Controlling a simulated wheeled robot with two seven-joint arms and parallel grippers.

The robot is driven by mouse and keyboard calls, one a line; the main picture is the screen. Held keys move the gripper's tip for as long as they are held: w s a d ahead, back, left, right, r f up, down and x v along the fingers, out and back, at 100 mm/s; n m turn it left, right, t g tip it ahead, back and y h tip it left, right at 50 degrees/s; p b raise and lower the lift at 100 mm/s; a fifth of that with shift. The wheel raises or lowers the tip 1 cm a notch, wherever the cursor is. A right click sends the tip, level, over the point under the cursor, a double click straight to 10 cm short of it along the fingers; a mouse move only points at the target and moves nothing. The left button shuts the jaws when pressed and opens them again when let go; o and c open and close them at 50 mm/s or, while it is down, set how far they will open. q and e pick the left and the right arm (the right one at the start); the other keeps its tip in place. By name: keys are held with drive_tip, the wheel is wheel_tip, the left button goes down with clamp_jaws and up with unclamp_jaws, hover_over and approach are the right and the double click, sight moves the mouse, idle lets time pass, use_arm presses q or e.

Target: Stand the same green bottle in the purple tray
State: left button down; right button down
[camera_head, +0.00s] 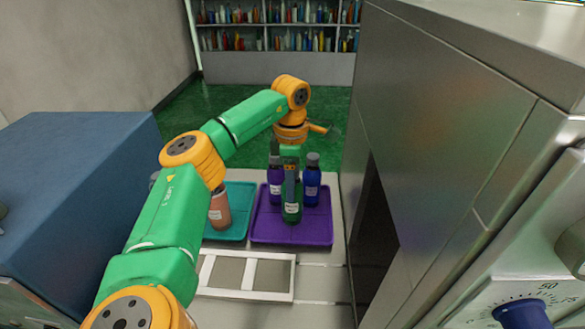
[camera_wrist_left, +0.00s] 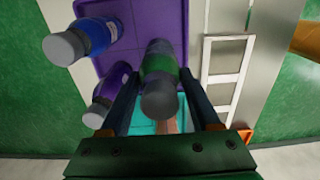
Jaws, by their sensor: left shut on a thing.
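The green bottle (camera_head: 292,207) is upright over the front middle of the purple tray (camera_head: 290,234), with a white label and a dark top. My left gripper (camera_head: 291,180) is shut on its upper part from above. In the left wrist view the green bottle (camera_wrist_left: 161,62) sits between the two fingers (camera_wrist_left: 160,80), its grey cap towards the camera. Its base appears at the tray floor, but I cannot tell if it touches. My right gripper is not in view.
A purple bottle (camera_head: 275,187) and a blue bottle (camera_head: 312,186) stand close behind in the purple tray. A teal tray (camera_head: 238,203) with a pinkish-brown bottle (camera_head: 219,212) is to the left. A white frame (camera_head: 247,296) lies in front. A tall metal machine (camera_head: 440,120) bounds the right.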

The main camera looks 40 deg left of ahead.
use_arm(q)
drive_tip(key=f, duration=0.3)
drive_tip(key=shift+a+f, duration=0.2)
drive_tip(key=shift+f, duration=0.1)
drive_tip(key=shift+w, duration=0.15)
drive_tip(key=shift+f, duration=0.1)
drive_tip(key=shift+c, duration=0.5)
unclamp_jaws()
wheel_tip(320, 180, up, 12)
drive_tip(key=shift+d+r+p, duration=0.1)
drive_tip(key=shift+r+p, duration=0.05)
drive_tip(key=shift+p, duration=0.25)
